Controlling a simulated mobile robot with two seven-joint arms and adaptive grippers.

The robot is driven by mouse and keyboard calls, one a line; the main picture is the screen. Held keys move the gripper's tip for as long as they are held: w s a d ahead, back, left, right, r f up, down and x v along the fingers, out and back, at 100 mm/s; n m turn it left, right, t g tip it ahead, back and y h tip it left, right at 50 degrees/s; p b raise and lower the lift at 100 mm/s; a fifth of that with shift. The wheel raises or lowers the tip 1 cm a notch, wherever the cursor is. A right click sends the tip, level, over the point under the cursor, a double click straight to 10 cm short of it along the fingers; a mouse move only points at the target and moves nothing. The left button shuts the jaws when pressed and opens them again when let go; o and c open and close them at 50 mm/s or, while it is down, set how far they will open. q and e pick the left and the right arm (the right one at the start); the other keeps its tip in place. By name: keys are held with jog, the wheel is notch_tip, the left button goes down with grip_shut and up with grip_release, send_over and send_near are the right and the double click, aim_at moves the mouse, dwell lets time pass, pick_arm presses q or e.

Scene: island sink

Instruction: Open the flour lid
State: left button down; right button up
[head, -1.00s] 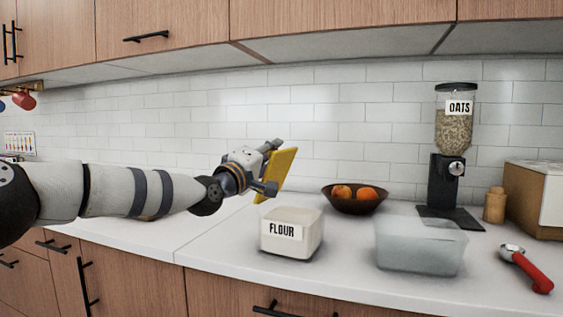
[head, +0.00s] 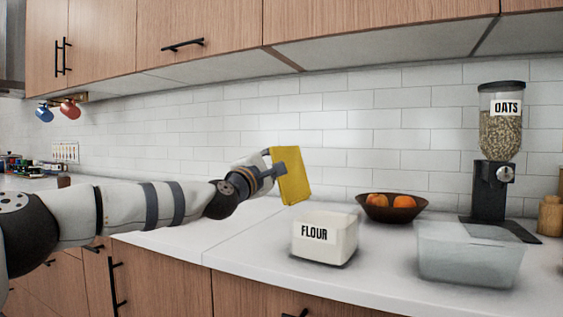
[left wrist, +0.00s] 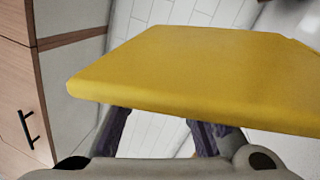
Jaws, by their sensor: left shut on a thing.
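The flour container (head: 325,240) is a white, square-sided box labelled FLOUR, standing on the counter right of the middle in the head view. Its top shows pale, with no yellow lid on it. My left gripper (head: 276,172) is shut on a flat yellow lid (head: 293,178), held tilted up in the air, above and left of the container and apart from it. The lid (left wrist: 200,80) fills much of the left wrist view, with the dark fingers beneath it. My right gripper is not in view.
A clear empty-looking bin (head: 470,255) stands right of the flour. Behind are a dark bowl (head: 390,213) of orange fruit and an oats dispenser (head: 492,190). The white counter (head: 190,240) is clear to the left. Wooden cupboards (head: 360,25) hang above.

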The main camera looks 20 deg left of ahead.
pick_arm(q)
jog(key=shift+a, duration=0.1)
dwell(0.5)
jog(key=c, duration=1.3)
grip_release()
jog(key=v, duration=1.2)
jog(key=shift+f, duration=0.1)
